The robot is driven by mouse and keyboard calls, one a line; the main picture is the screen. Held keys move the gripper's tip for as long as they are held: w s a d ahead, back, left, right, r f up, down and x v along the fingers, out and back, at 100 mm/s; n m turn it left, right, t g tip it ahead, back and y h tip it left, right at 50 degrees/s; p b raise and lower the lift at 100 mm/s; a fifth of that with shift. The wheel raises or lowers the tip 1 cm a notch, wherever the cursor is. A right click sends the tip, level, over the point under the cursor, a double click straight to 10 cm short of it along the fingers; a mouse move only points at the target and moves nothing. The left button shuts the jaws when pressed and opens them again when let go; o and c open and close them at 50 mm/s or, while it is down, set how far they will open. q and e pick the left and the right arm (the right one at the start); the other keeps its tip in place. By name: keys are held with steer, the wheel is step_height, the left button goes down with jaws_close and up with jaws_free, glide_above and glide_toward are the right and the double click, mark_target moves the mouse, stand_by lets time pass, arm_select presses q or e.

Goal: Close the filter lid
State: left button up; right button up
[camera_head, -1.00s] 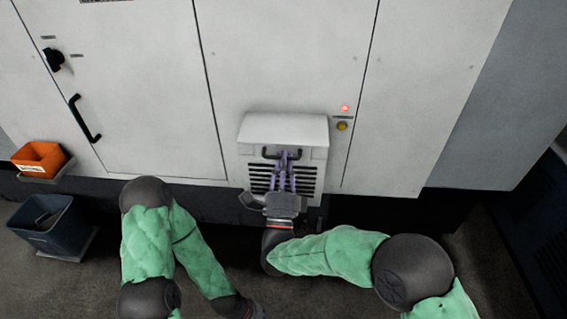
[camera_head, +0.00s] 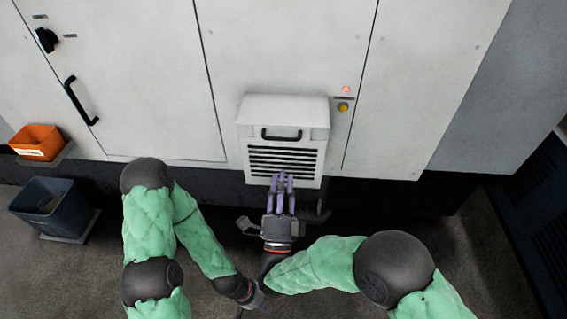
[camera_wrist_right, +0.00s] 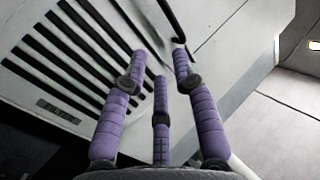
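The filter lid (camera_head: 312,159) is a pale panel with dark slats and a black bar handle (camera_head: 282,134), on the front of a box on the white machine. It looks flush with the box, though a small gap could not be told. In the right wrist view the slatted lid (camera_wrist_right: 110,28) and handle (camera_wrist_right: 172,18) lie beyond my fingers. My left gripper (camera_head: 256,298) is low in the head view, mostly hidden, away from the lid.
A red light (camera_head: 346,89) and yellow button (camera_head: 343,107) are right of the box. An orange bin (camera_head: 38,141) and a dark blue bin (camera_head: 60,208) stand at the left. A door handle (camera_head: 80,101) juts from the machine's left door.

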steer(key=shift+v, duration=1.35)
steer(key=shift+r, duration=0.1)
